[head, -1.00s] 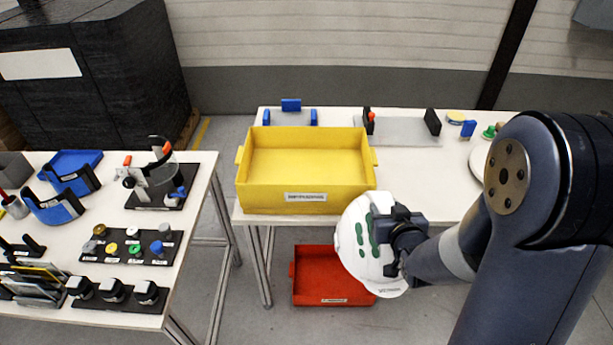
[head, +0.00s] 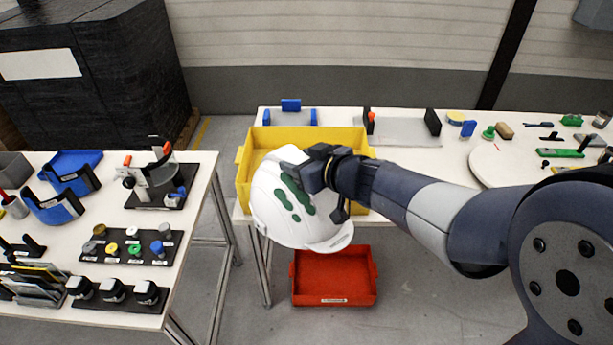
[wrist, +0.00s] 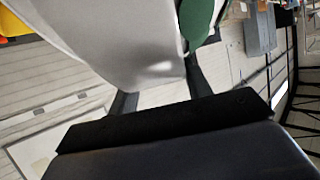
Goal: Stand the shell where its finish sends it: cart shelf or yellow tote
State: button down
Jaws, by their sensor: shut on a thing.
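The white helmet shell (head: 275,208) with green blotches is held in front of the near side of the yellow tote (head: 243,180), seen tilted. My gripper (head: 309,178) is shut on the shell's upper right part. In the wrist view the shell (wrist: 100,40) fills the upper left, with a green patch (wrist: 196,22) beside the fingers. The tote stands on the back table, and the shell and my arm hide its front wall and much of its inside. I cannot tell whether the shell touches the tote. No cart shelf can be made out for certain.
A red bin (head: 333,278) sits on the floor below the table. A grey plate with black uprights (head: 398,130) lies right of the tote. A side table (head: 110,215) with fixtures and small parts stands at left. The floor between the tables is clear.

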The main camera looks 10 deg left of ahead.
aim_at(288, 153)
jog(key=shift+s+a+r+n+g+y, duration=0.15)
jog(key=shift+a+r+n+g, duration=0.1)
jog(key=shift+a+r, duration=0.3)
jog(key=shift+a+r+n+g+y, duration=0.15)
jog(key=shift+a+r+n+g, duration=0.15)
jog(key=shift+a, duration=0.45)
jog(key=shift+d, duration=0.1)
